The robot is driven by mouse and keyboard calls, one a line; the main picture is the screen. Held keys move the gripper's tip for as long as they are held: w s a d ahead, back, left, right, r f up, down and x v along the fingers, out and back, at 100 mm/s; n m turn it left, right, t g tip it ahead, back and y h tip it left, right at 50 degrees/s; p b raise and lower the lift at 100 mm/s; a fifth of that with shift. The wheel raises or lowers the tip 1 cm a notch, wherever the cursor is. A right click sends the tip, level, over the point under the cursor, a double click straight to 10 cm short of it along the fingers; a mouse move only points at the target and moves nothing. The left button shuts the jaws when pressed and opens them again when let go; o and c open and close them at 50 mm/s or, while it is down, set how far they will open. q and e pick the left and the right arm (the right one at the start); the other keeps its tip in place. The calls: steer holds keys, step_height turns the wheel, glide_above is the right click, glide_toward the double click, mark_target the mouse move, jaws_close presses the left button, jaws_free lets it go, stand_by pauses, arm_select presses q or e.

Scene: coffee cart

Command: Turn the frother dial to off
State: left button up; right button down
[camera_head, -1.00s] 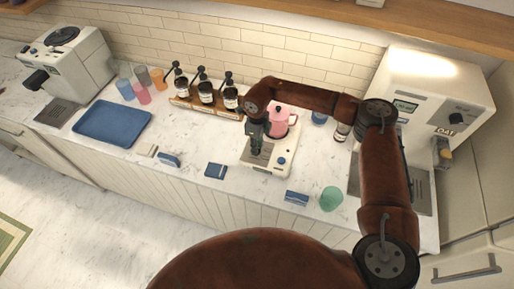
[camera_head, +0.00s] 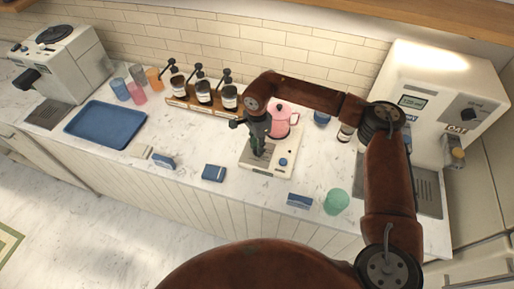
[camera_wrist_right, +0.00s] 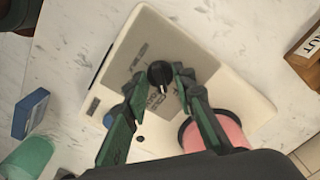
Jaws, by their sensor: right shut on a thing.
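The frother is a cream, flat base (camera_head: 286,173) with a grey panel, a blue button (camera_head: 283,161) and a pink pitcher (camera_head: 279,125) at its back. Its black dial (camera_wrist_right: 160,76) shows in the right wrist view, with a pale pointer mark towards the bottom of the picture. My right gripper (camera_head: 258,152) reaches down over the panel. In the right wrist view its green-and-black fingers (camera_wrist_right: 159,82) stand on either side of the dial, shut on it. In the head view the gripper hides the dial. My left gripper is not in view.
Pump bottles (camera_head: 204,92) stand in a wooden rack behind left. A blue box (camera_head: 213,173) lies left of the frother; another blue box (camera_head: 299,200) and a green cup (camera_head: 337,201) stand front right. A white coffee machine (camera_head: 440,95) is at the right, a blue tray (camera_head: 105,124) at the left.

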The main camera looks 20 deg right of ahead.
steer(key=n+b, duration=0.2)
steer(key=n, duration=0.2)
steer(key=shift+f, duration=0.1)
steer(key=shift+n+b, duration=0.65)
steer(key=shift+n, duration=1.25)
steer(key=c, duration=1.6)
jaws_free()
step_height(320, 180, up, 12)
